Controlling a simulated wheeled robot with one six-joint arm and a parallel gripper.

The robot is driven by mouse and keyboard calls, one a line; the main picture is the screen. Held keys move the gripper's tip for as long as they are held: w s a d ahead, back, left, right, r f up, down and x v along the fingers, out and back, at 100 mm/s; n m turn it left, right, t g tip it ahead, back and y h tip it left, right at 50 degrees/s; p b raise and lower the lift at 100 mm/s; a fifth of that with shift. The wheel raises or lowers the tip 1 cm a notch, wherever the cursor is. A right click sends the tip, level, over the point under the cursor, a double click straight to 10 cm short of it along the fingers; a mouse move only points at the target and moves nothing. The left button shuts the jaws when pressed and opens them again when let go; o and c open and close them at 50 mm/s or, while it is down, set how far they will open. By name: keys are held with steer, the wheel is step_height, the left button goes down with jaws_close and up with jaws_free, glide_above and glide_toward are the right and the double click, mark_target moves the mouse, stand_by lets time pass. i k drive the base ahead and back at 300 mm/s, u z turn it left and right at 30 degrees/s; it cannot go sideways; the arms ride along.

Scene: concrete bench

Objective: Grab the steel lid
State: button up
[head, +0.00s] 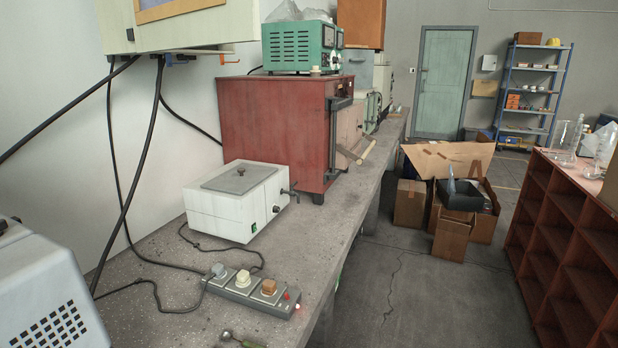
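The steel lid (222,182) is a flat grey plate with a small dark knob (240,171) in its middle. It lies flat on top of a white box-shaped device (217,213) on the concrete bench (325,225). The device has a tap-like fitting on its right side, and a dark knob and a green switch on its front. Nothing covers the lid in the head view. My gripper is not in view.
A power strip (240,288) with plugs and cords lies in front of the device. A red cabinet (270,130) stands behind it. Black cables hang at left above a grey vented machine (45,290). A small metal item (228,336) lies near the front edge.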

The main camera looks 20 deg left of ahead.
mark_target(238, 180)
steer(key=i, duration=3.8)
steer(key=u, duration=3.45)
